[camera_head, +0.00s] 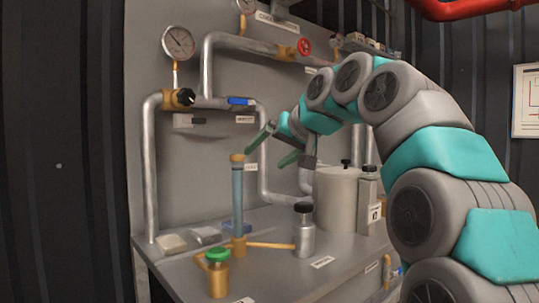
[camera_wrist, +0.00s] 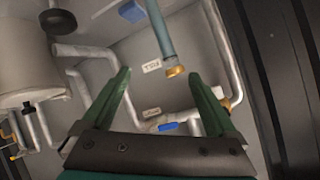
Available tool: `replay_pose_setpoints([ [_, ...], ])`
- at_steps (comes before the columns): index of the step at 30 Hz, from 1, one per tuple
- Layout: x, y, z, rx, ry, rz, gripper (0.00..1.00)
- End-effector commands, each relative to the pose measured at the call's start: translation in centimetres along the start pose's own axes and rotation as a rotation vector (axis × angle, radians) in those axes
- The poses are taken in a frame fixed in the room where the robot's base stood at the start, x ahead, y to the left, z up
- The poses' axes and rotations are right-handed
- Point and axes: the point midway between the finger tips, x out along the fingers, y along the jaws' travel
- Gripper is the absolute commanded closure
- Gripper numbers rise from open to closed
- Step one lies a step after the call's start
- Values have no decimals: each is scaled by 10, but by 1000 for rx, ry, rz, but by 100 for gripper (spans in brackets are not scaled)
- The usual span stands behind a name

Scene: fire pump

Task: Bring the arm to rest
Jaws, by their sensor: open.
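My arm (camera_head: 425,160) arches in from the right. My gripper (camera_head: 264,158) is open, with its green fingers spread, a little above and right of the brass top of an upright blue-grey tube (camera_head: 237,200). In the wrist view my gripper (camera_wrist: 160,73) shows nothing held between its fingers. The tube's brass end (camera_wrist: 175,71) appears between the fingertips there. I cannot tell the exact gap between them in depth.
A panel with pipes, a gauge (camera_head: 178,43), a blue valve handle (camera_head: 239,101) and a red handwheel (camera_head: 304,46) stands behind. The bench holds a green-capped brass fitting (camera_head: 217,274), a grey bottle (camera_head: 304,232) and a pale tank (camera_head: 337,200). Open space lies left of the bench.

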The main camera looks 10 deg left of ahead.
Motion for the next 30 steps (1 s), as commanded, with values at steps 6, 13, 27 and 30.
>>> replay_pose_setpoints([
  [6, -1, 9, 13, 9, -29, 22, 7],
  [13, -2, 53, 83, 50, -175, 125, 7],
  [27, -45, 145, 289, 142, -524, 360, 7],
  [30, -63, 160, 339, 165, -600, 406, 7],
])
